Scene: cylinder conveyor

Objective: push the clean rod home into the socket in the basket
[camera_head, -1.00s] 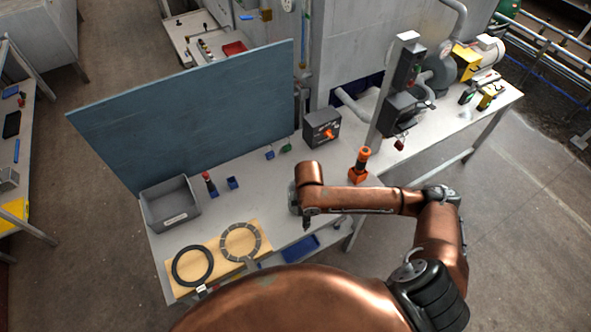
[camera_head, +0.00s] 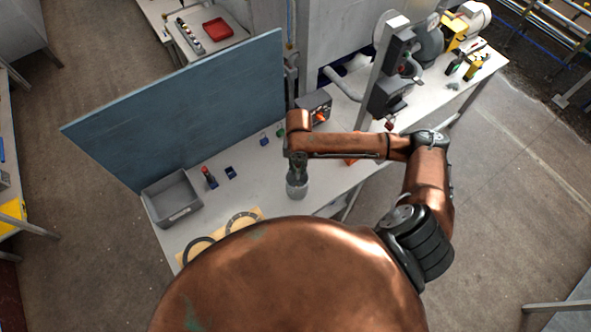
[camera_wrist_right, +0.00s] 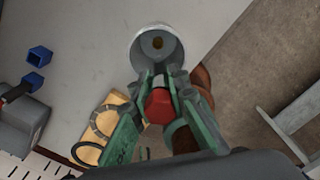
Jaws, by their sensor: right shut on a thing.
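My right gripper (camera_wrist_right: 163,82) is shut on the clean rod (camera_wrist_right: 159,107), of which a red end shows between the fingers in the right wrist view. The rest of the rod is hidden. Just past the fingertips is a round, pale grey basket (camera_wrist_right: 137,52), with a dark round socket (camera_wrist_right: 157,43) inside its floor. In the head view, my right gripper (camera_head: 298,172) points down over the basket (camera_head: 297,188). I cannot tell whether the rod touches the socket. My left gripper is not in view.
A grey bin (camera_head: 172,201), a red-and-dark cylinder (camera_head: 209,178) and a blue block (camera_head: 230,172) stand left on the table. A board with rings (camera_head: 241,219) is partly hidden by my body. An orange piece (camera_head: 351,161) is mostly behind my arm.

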